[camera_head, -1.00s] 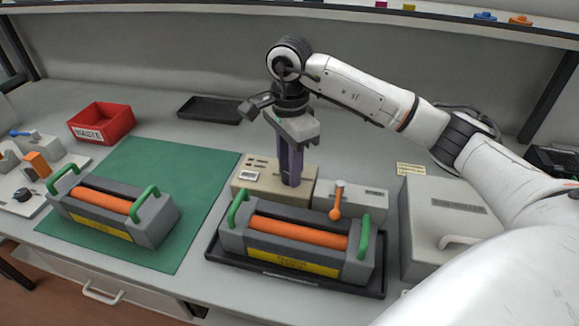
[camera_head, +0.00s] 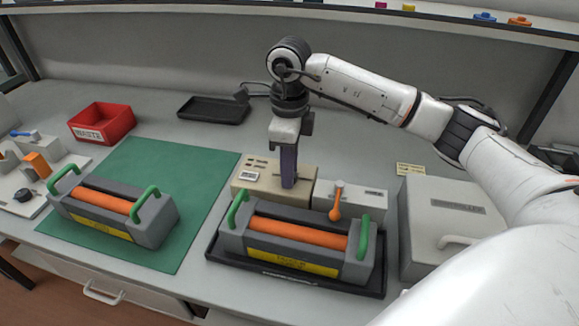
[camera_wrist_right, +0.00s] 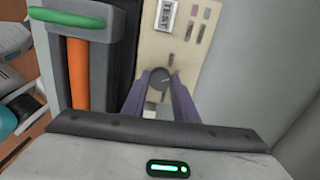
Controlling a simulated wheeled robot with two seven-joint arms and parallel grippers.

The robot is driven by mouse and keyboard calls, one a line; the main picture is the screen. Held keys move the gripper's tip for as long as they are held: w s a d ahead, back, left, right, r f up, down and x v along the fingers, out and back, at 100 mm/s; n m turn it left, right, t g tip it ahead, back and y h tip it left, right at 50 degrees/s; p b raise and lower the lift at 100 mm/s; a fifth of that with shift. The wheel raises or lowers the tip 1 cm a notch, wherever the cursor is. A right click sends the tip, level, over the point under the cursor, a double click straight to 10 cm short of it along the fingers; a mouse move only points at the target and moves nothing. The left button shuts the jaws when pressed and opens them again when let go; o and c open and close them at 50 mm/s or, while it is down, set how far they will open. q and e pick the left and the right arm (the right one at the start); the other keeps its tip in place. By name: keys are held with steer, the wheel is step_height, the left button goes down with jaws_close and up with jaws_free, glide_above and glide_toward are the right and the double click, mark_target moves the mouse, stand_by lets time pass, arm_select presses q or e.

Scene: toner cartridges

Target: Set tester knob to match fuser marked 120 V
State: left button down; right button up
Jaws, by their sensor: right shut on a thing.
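The beige tester box (camera_head: 247,178) stands behind the tray on the bench. Its dark round knob (camera_wrist_right: 159,80) shows in the right wrist view, between the purple fingers of my right gripper (camera_wrist_right: 160,78). That gripper, also in the head view (camera_head: 289,183), points down and is shut on the knob. One fuser unit (camera_head: 300,233) with green handles, an orange roller and a yellow label lies in the black tray in front of the tester. A second, similar fuser (camera_head: 105,208) lies on the green mat. The label print is too small to read. My left gripper is not in view.
A grey box with an orange lever (camera_head: 337,205) stands right of the tester. A larger grey box (camera_head: 440,215) stands further right. A red waste bin (camera_head: 102,122) and an empty black tray (camera_head: 213,110) are at the back. The mat's rear part (camera_head: 165,155) is clear.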

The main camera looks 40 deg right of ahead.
steer(key=m, duration=0.5)
steer(key=shift+m, duration=0.3)
stand_by(0.4)
steer(key=o, duration=1.1)
steer(key=shift+c, duration=0.2)
step_height(320, 180, up, 10)
steer(key=shift+r, duration=0.2)
